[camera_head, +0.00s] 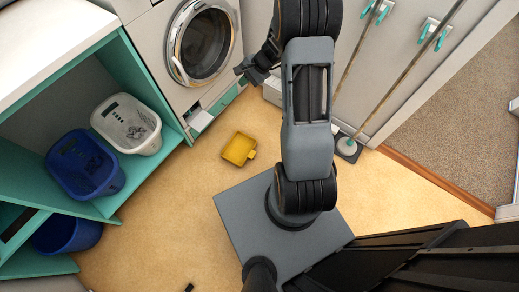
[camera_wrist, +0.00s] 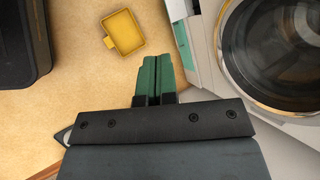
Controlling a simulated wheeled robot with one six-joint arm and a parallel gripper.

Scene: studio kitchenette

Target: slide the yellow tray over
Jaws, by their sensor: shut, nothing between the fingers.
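The yellow tray (camera_head: 239,149) lies on the floor in front of the washing machine in the head view. It is a small, shallow, open tray with a short tab on one side. It also shows at the top of the wrist view (camera_wrist: 123,32), apart from my gripper. My gripper (camera_wrist: 158,58) is shut, its green fingertips side by side with nothing between them. In the head view my gripper (camera_head: 245,72) is near the washing machine's front, above and apart from the tray. The fingertips are hard to make out there.
The washing machine (camera_head: 158,48) stands at the back. Teal shelving (camera_head: 176,136) at left holds a white basket (camera_head: 127,122) and a blue basket (camera_head: 85,163); a blue bin (camera_head: 66,234) is below. Mops (camera_head: 348,146) lean against the grey cabinet at right. The floor around the tray is clear.

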